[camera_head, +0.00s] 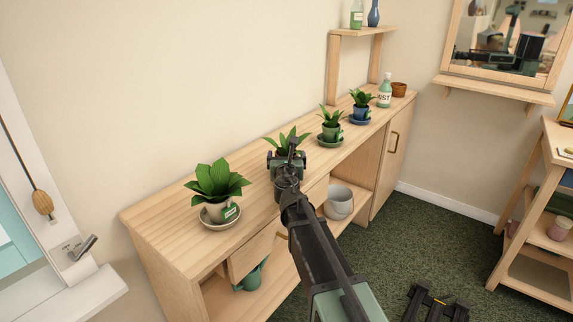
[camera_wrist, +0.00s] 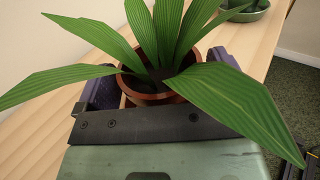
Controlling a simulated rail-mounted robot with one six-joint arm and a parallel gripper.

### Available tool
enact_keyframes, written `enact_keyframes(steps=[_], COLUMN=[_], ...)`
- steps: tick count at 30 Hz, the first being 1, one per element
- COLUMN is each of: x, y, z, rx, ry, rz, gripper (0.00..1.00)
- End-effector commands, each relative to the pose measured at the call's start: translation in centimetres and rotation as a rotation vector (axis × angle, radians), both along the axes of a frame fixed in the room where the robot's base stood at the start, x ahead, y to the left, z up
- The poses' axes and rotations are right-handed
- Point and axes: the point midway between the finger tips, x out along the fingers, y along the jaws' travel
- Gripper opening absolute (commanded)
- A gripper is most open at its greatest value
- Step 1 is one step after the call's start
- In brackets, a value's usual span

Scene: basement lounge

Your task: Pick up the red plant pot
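The red-brown plant pot (camera_wrist: 150,98) stands upright on the wooden sideboard top in the wrist view, with long striped green leaves (camera_wrist: 92,38) spreading over it. My gripper (camera_wrist: 160,72) is around the pot, one dark finger on each side. A strip of wood shows between the left finger and the pot; leaves partly cover the right finger. In the head view my gripper (camera_head: 286,163) hides the pot, and only the plant's leaves (camera_head: 285,139) show behind it.
On the sideboard (camera_head: 165,220), a plant in a pale pot (camera_head: 217,210) stands to the left. The wall runs close behind.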

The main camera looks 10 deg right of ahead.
Motion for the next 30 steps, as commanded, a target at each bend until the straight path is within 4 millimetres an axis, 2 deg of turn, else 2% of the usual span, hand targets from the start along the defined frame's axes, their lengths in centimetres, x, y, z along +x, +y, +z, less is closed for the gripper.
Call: enact_keyframes(steps=[1, 9, 17, 22, 26, 29, 30], x=[0.0, 0.0, 0.0, 0.0, 0.0, 0.0, 0.0], y=[0.0, 0.0, 0.0, 0.0, 0.0, 0.0, 0.0], z=[0.0, 0.0, 0.1, 1.4, 3.5, 6.0, 7.4], rx=[0.0, 0.0, 0.0, 0.0, 0.0, 0.0, 0.0], ry=[0.0, 0.0, 0.0, 0.0, 0.0, 0.0, 0.0], rz=[0.0, 0.0, 0.0, 0.0, 0.0, 0.0, 0.0], gripper=[0.87, 0.46, 0.46, 0.46, 0.46, 0.46, 0.46])
